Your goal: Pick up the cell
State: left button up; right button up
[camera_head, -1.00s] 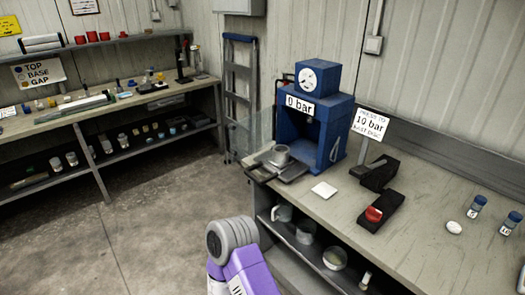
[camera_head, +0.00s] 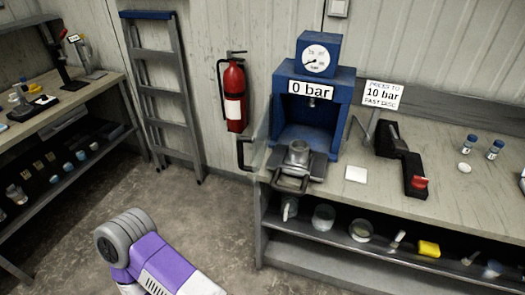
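A grey metal cylinder (camera_head: 298,153), which looks like the cell, stands upright on the sliding tray (camera_head: 318,164) at the front of the blue press (camera_head: 317,130). The press has a gauge on top and a sign reading 0 bar. The tray has a dark handle at its front. A purple and grey part of my arm shows at the lower left, well apart from the press. Neither of my grippers is visible in this view.
A white square pad (camera_head: 356,174), a black lever device with a red part (camera_head: 417,182) and blue-capped vials (camera_head: 495,149) are on the bench. A clear door panel with a handle (camera_head: 245,153) stands left of the press. The floor in front is clear.

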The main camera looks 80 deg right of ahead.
aim_at(300, 159)
jog(key=u, duration=0.05)
jog(key=i, duration=0.1)
jog(key=z, duration=1.35)
